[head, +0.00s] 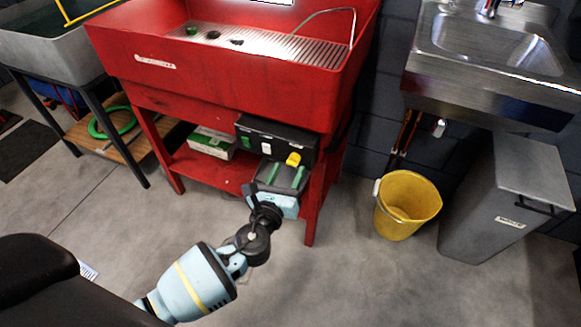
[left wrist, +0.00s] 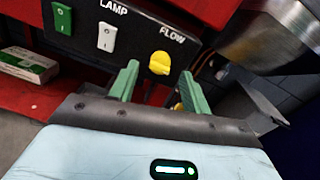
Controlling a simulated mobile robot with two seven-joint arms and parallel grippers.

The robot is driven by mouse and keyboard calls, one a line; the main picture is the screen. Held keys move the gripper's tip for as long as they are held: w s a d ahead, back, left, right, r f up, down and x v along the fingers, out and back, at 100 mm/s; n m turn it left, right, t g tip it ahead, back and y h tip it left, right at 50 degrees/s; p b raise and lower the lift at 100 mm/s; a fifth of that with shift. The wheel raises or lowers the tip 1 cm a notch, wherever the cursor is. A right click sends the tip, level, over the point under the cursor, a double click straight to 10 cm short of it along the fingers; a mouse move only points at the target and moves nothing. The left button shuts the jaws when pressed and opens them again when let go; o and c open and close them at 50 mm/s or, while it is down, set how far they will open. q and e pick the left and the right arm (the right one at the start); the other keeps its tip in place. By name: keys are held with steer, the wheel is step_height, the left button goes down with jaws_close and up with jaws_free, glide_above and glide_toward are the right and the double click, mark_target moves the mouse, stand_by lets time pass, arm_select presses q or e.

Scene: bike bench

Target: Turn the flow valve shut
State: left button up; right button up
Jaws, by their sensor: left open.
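The flow valve is a yellow knob (head: 293,159) on the right part of a black control panel (head: 250,148) under the red parts-washer basin. In the left wrist view the yellow knob (left wrist: 159,64) sits below the word FLOW on the panel (left wrist: 130,42). My left gripper (head: 285,174) is just in front of the panel. Its two green fingers (left wrist: 157,85) are apart, and the knob shows between them, beyond the tips. Nothing is between the fingers. I cannot tell how far the tips are from the knob. My right gripper is not in view.
A green rocker switch (left wrist: 62,17) and a white LAMP switch (left wrist: 107,37) sit left of the knob. A small box (head: 211,142) lies on the red lower shelf (head: 190,170). A yellow bucket (head: 408,204) and a grey bin (head: 500,200) stand to the right.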

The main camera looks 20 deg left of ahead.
mark_target(293, 161)
arm_select(q)
steer(key=shift+w, duration=1.2)
steer(key=c, duration=0.9)
steer(key=shift+c, duration=0.2)
